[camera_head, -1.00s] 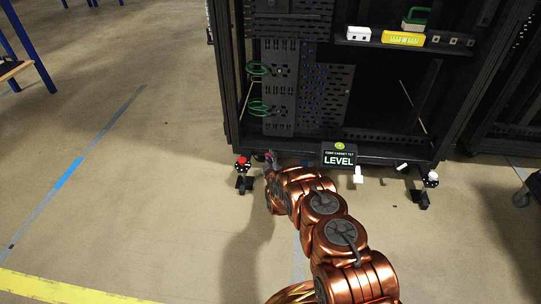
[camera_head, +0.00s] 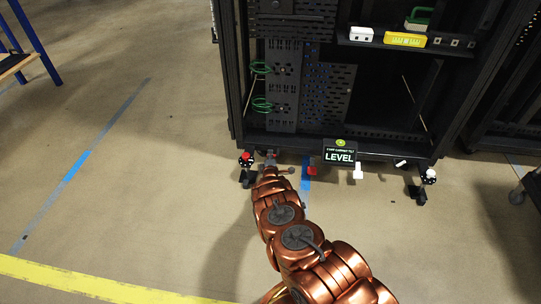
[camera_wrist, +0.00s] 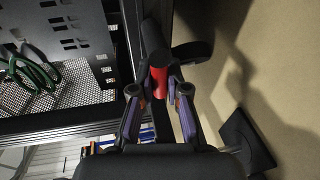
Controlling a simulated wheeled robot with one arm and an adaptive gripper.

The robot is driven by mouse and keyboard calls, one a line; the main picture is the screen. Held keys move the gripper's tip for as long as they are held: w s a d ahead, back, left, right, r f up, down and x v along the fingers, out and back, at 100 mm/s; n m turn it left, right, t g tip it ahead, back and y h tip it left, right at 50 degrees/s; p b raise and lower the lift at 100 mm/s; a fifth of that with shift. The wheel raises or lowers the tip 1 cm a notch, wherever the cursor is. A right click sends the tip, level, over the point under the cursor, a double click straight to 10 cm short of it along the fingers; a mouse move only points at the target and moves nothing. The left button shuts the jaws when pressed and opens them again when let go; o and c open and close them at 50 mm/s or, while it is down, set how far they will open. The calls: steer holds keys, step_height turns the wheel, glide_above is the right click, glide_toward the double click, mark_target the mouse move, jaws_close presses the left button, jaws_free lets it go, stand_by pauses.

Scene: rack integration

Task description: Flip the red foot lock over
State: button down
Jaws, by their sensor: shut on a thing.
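My gripper (camera_wrist: 160,92) is shut on the red foot lock (camera_wrist: 159,82), a red cylindrical part with a dark piece beyond it, in the wrist view. In the head view my gripper (camera_head: 269,161) is low at the rack's front left corner, just right of a foot with a red top (camera_head: 246,157). A second red part (camera_head: 311,170) shows under the rack's bottom edge, right of my gripper. The head view is too small to tell which red part is held.
The black rack (camera_head: 285,145) stands over the floor with a "LEVEL" sign (camera_head: 340,153) at its base. A white tab (camera_head: 358,172) and a white-topped foot (camera_head: 429,177) are to the right. A dark foot plate (camera_wrist: 243,140) is near my gripper. Floor in front is clear.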

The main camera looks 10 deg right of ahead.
steer(key=shift+f+n+g+b, duration=0.35)
steer(key=shift+n+b, duration=0.2)
steer(key=shift+n, duration=0.45)
steer(key=shift+d+h, duration=0.1)
steer(key=shift+h, duration=0.3)
steer(key=c, duration=1.2)
jaws_free()
steer(key=shift+o, duration=0.2)
steer(key=shift+s, duration=0.1)
steer(key=v, duration=1.1)
steer(key=shift+s, duration=0.4)
